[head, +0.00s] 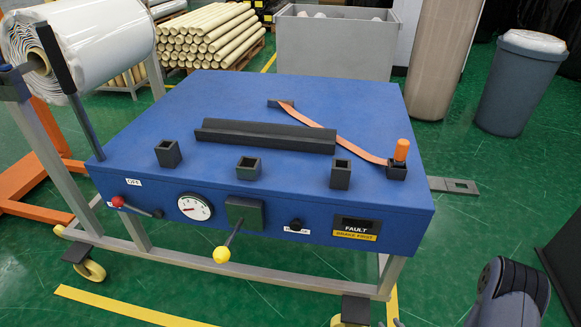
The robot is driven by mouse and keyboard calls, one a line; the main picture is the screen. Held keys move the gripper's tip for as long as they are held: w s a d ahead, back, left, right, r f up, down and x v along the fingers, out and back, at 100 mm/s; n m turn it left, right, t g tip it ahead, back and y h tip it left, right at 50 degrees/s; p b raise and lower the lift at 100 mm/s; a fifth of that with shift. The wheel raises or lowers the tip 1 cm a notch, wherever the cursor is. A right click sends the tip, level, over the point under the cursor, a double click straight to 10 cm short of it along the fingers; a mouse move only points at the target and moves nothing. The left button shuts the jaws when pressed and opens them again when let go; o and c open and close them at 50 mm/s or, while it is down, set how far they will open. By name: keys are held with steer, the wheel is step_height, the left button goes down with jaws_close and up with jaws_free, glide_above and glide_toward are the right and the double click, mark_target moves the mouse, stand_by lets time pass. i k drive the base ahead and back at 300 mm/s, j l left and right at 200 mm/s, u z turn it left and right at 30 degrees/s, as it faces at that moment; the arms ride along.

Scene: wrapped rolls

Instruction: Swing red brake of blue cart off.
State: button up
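The blue cart (230,105) stands in the middle of the head view. On the left of its front panel is the red brake, a dark lever with a red ball knob (117,201). The lever points left from its pivot, slightly upward. A white label reading "OFF" (134,182) sits above the lever. Another white label lies behind the red knob, mostly hidden. A panel display (357,227) reads "FAULT" with a yellow line beneath it. A dark arm part of mine shows at the lower right. My gripper's fingers are not in view.
The panel also has a round gauge (195,207), a yellow-knobbed lever (221,254) and a black knob (296,224). A white wrapped roll (105,45) hangs at the upper left beside a dark post (72,95). Green floor is clear before the cart.

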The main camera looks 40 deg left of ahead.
mark_target(118, 201)
steer(key=u, duration=0.45)
steer(key=i+l+u, duration=0.1)
steer(key=u, duration=0.85)
steer(key=l+u, duration=0.1)
steer(key=u, duration=0.35)
steer(key=i+l, duration=0.05)
